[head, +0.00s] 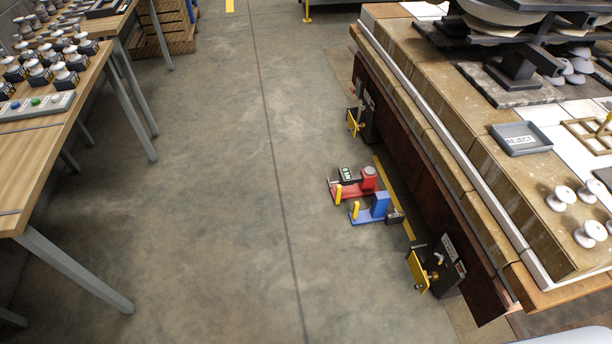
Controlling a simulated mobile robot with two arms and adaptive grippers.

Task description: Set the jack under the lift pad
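A red jack (367,183) with a round grey top and a yellow upright handle stands on the floor beside the long bench. A blue jack (378,208), also with a yellow handle, stands just in front of it. Two black units with yellow plates are on the bench's lower side: one farther back (367,115), one nearer (450,268). I cannot tell which part is the lift pad; it may be hidden under the bench edge. Neither of my grippers shows in the head view.
The long bench (440,150) fills the right, with a REJECT tray (520,139) and white insulators (560,198) on top. A wooden table (40,160) with several insulators stands at left. The concrete floor (220,200) between them is clear. A yellow stripe (394,196) runs beside the jacks.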

